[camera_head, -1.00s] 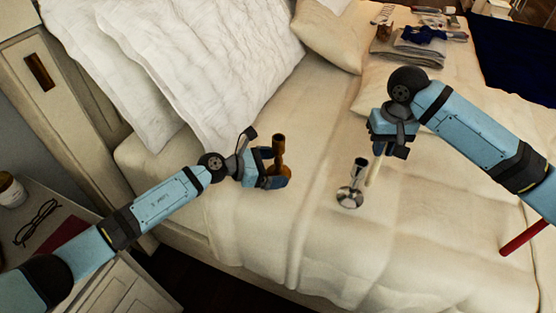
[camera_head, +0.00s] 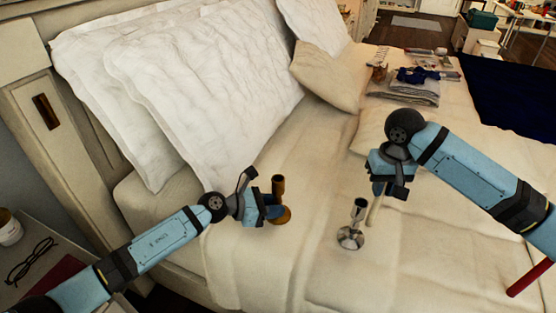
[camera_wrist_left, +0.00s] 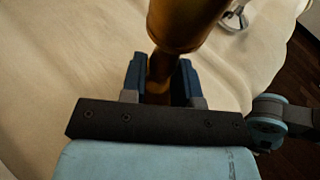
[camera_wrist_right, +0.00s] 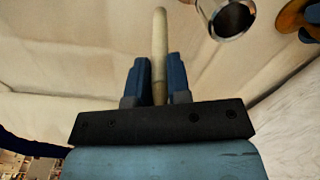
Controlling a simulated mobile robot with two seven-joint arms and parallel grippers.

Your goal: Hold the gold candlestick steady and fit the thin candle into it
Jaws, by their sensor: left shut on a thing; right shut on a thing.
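The gold candlestick (camera_head: 279,187) stands upright on the bed, with my left gripper (camera_head: 270,206) shut on its stem. In the left wrist view the candlestick's cup (camera_wrist_left: 183,22) rises above the fingers (camera_wrist_left: 162,80). My right gripper (camera_head: 388,190) is shut on the thin cream candle (camera_head: 373,211), which points down beside the silver candlestick. In the right wrist view the candle (camera_wrist_right: 160,45) extends from between the fingers (camera_wrist_right: 157,80), apart from the silver cup.
A silver candlestick (camera_head: 352,236) stands on the bed between the grippers, close to the candle. A red candle (camera_head: 528,279) lies at the right. Pillows (camera_head: 190,80) fill the back left, and folded clothes (camera_head: 405,90) lie at the back. The bed in front is clear.

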